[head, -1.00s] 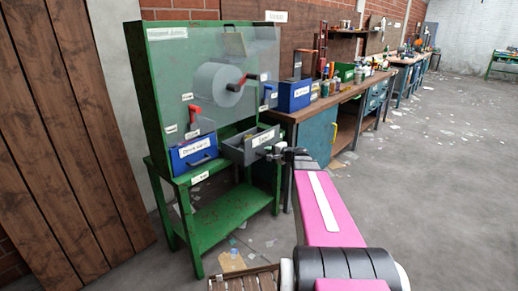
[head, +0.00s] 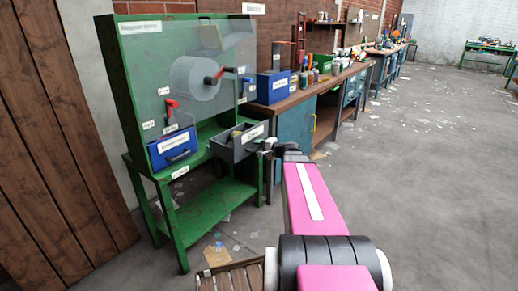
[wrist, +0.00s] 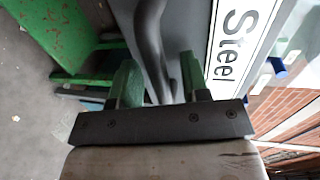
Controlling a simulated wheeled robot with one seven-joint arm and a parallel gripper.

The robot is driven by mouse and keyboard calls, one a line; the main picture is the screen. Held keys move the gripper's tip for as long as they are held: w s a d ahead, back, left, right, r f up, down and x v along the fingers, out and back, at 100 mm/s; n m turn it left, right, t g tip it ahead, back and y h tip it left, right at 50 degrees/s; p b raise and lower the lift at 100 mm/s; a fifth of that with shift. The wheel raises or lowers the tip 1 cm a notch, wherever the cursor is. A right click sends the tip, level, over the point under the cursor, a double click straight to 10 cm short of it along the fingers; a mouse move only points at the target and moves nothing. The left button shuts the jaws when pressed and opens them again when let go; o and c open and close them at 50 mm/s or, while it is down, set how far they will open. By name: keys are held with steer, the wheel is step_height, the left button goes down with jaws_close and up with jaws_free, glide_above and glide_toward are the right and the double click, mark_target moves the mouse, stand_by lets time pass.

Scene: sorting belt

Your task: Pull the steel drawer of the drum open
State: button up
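The steel drawer (head: 231,151) is a grey open-topped box that stands out from the front of the green drum machine (head: 149,84). A brownish thing shows inside it. In the wrist view its front carries a white "Steel" label (wrist: 232,45). Its curved grey handle (wrist: 150,40) runs between the two fingers of my gripper (wrist: 158,80). The fingers stand apart, with a gap between the handle and the right finger. In the head view my gripper (head: 270,146) is at the drawer front. The round drum (head: 194,78) sits behind a clear panel.
A blue labelled drawer (head: 173,149) sits left of the steel one. A wooden slatted thing (head: 231,278) lies low in front. The floor at right is open, with scattered scraps.

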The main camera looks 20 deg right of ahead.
steer(key=v, duration=1)
steer(key=shift+s+d, duration=0.2)
steer(key=shift+s, duration=0.15)
steer(key=shift+r, duration=0.1)
steer(key=s+a+f+n+g+h, duration=0.4)
steer(key=s+a+f+n+g, duration=0.1)
steer(key=a+f, duration=0.4)
steer(key=s+a+f+n+g+h, duration=0.5)
steer(key=s+a+f+g, duration=0.2)
steer(key=a+f, duration=0.2)
steer(key=shift+s+f+n+g, duration=0.2)
steer(key=shift+s+n+g, duration=0.1)
steer(key=shift+s+n, duration=0.1)
steer(key=shift+w+a, duration=0.15)
